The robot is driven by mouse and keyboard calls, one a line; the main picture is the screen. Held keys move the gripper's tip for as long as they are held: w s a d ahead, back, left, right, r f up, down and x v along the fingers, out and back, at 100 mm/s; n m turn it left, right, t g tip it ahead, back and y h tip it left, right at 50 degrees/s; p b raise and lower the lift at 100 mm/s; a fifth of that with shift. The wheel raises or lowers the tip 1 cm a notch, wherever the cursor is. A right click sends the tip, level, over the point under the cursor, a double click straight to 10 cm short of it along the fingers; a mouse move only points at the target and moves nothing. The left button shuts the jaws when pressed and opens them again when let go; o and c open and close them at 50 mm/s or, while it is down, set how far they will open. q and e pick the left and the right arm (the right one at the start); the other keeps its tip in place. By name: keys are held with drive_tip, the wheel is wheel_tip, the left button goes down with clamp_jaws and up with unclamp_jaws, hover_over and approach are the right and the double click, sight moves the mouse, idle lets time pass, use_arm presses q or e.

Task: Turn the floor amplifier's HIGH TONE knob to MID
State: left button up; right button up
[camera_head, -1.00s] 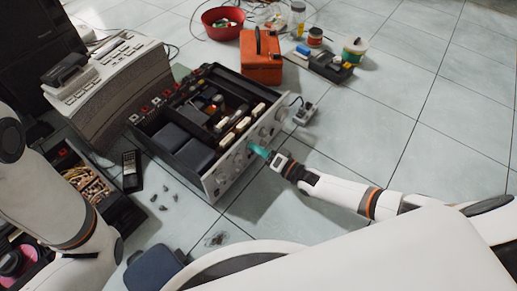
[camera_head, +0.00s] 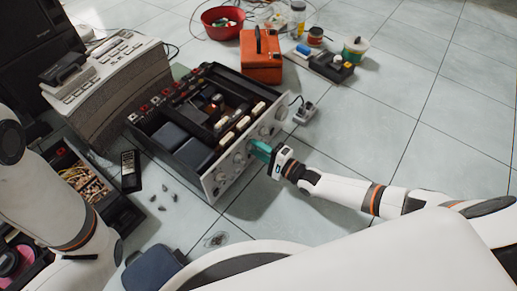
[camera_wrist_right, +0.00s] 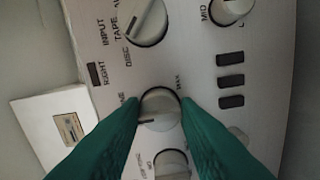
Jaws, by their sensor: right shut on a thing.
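The open-topped amplifier (camera_head: 216,190) sits on the tiled floor, its silver front panel (camera_wrist_right: 205,62) full of knobs facing me. My right gripper (camera_head: 256,147) is at this panel. In the right wrist view its teal fingers (camera_wrist_right: 160,112) are shut on a round silver knob (camera_wrist_right: 160,103), one on each side. "MAX" is printed right of this knob; a label on its left is partly hidden. The knob's dark pointer line points left. A knob beside the word "MID" (camera_wrist_right: 229,8) is at the top right, apart from the fingers. My left arm shows, but not its gripper.
A selector knob (camera_wrist_right: 146,20) and several dark buttons (camera_wrist_right: 231,80) are near the held knob. Another knob (camera_wrist_right: 172,163) lies just below. The floor at right is mostly clear.

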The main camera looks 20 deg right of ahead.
idle(0.5)
drive_tip(key=o, duration=1)
drive_tip(key=shift+c, duration=0.2)
drive_tip(key=p+v, duration=0.5)
drive_tip(key=v, duration=0.7)
